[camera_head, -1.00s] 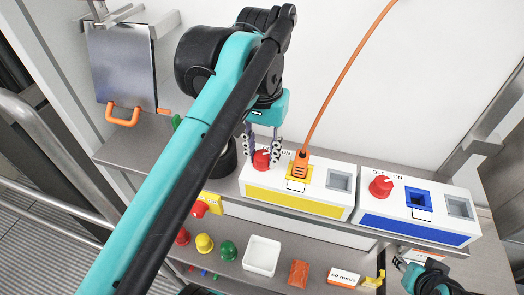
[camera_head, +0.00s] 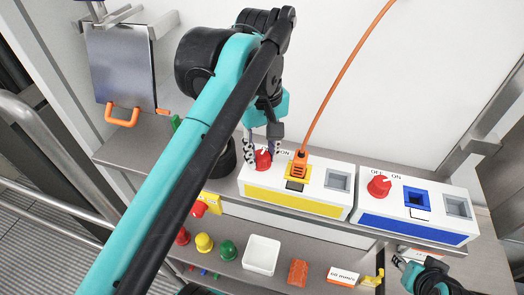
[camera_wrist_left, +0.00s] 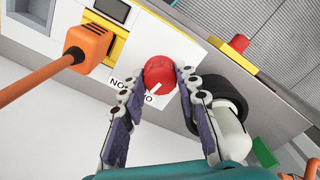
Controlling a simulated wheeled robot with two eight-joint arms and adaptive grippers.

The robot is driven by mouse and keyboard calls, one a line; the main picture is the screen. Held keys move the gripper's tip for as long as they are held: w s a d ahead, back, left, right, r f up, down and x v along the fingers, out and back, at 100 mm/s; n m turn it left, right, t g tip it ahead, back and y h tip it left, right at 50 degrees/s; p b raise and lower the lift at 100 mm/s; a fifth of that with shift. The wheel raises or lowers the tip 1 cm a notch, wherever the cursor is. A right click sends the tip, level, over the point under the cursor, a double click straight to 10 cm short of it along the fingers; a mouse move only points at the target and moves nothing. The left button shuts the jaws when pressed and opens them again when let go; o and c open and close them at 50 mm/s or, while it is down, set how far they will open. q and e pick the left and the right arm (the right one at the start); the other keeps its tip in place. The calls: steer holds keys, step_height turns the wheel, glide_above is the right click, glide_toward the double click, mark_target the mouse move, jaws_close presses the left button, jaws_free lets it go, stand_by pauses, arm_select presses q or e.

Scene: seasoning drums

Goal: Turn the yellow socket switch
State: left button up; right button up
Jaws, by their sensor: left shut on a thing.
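The yellow socket box (camera_head: 290,205) is white with a yellow front band and stands on the shelf. Its red switch knob (camera_head: 263,160) sits at its left end, beside the ON label. The knob also shows in the left wrist view (camera_wrist_left: 160,74), with a white pointer mark. My left gripper (camera_head: 262,152) is shut on the knob, one finger on each side. An orange plug (camera_head: 299,165) with its cable sits in the box's yellow socket. My right gripper (camera_head: 405,265) shows at the bottom right; its fingers are too unclear to read.
The blue socket box (camera_head: 410,228) with its own red knob (camera_head: 379,186) stands to the right. A white tray (camera_head: 261,272), an orange packet (camera_head: 298,272) and red, yellow and green buttons (camera_head: 204,242) are on the lower level. A metal plate hangs at the left.

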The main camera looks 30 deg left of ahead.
mark_target(261, 154)
arm_select(q)
steer(key=shift+w+n, duration=0.1)
steer(key=shift+n, duration=0.9)
steer(key=o, duration=1.1)
steer(key=shift+a, duration=0.1)
steer(key=shift+c, duration=0.2)
steer(key=shift+o, duration=0.5)
step_height(261, 154, up, 12)
